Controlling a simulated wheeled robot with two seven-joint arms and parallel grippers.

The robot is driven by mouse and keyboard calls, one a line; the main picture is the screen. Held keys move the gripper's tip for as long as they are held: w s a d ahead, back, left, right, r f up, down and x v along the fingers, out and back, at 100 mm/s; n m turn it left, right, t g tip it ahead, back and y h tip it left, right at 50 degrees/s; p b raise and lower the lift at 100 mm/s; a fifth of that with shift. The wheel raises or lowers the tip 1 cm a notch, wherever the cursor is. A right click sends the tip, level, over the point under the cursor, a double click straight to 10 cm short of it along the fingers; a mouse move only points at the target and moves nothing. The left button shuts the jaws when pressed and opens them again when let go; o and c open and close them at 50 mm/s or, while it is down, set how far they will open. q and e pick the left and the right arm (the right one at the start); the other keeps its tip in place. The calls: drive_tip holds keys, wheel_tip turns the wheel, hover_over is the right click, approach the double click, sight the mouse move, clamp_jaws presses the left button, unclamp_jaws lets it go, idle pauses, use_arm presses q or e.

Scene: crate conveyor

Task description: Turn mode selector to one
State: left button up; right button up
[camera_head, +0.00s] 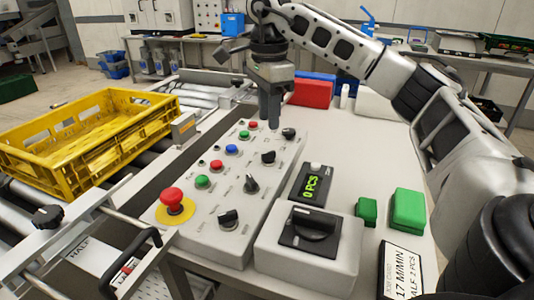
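A sloped grey control panel (205,240) lies in front of me, with several black selector knobs in a row on its right side. The knobs are a far one (289,133), one nearer (268,157), one in the middle (251,183) and the nearest (229,217). Their labels are too small to read, so I cannot tell which is the mode selector. My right gripper (269,122) points down over the far end of the panel, just left of the far knob. Its fingers look close together with nothing visible between them; any narrow gap is unclear. My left gripper is not in view.
A red emergency button (173,197) and several coloured buttons share the panel. A grey box with a big black rotary knob (315,222), a green counter display (312,186) and green blocks (407,209) stand to the right. A yellow crate (100,168) sits on the conveyor at left.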

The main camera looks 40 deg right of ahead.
sight(269, 153)
wheel_tip(269, 153, down, 8)
drive_tip(key=shift+f, duration=0.2)
clamp_jaws()
